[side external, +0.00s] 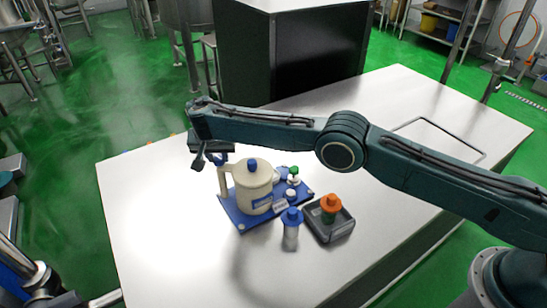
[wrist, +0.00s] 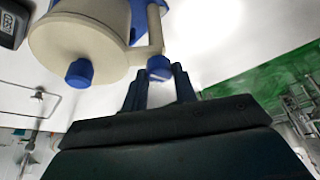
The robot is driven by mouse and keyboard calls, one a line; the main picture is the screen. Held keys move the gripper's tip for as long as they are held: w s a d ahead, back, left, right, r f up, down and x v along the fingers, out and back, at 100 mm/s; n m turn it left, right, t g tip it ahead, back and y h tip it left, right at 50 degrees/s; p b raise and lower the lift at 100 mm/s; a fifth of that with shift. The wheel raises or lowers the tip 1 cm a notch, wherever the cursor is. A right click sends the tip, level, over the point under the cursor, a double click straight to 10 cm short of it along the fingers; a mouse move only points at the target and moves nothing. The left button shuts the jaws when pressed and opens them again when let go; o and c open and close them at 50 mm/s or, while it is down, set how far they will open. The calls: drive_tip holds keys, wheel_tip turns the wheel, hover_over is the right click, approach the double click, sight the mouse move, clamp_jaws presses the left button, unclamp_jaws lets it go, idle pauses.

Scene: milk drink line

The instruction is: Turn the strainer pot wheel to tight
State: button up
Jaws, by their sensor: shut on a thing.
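The cream strainer pot (side external: 252,188) stands upright on a blue base plate (side external: 240,221), with a blue knob (side external: 252,163) on its lid. The pot also fills the upper left of the wrist view (wrist: 85,38). A cream post (side external: 222,181) beside it carries a blue cap, which shows in the wrist view (wrist: 157,69) and may be the wheel. My gripper (wrist: 160,76) is shut on this blue cap, with a dark finger on either side of it. I cannot read any tight mark.
A blue-capped bottle (side external: 291,236) stands in front of the plate. A green-topped part (side external: 293,174) sits by the pot. The white table (side external: 160,230) is clear at the left.

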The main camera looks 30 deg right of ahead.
drive_tip(key=shift+w, duration=0.1)
drive_tip(key=o, duration=1)
drive_tip(key=shift+r, duration=0.1)
drive_tip(key=shift+v, duration=5.95)
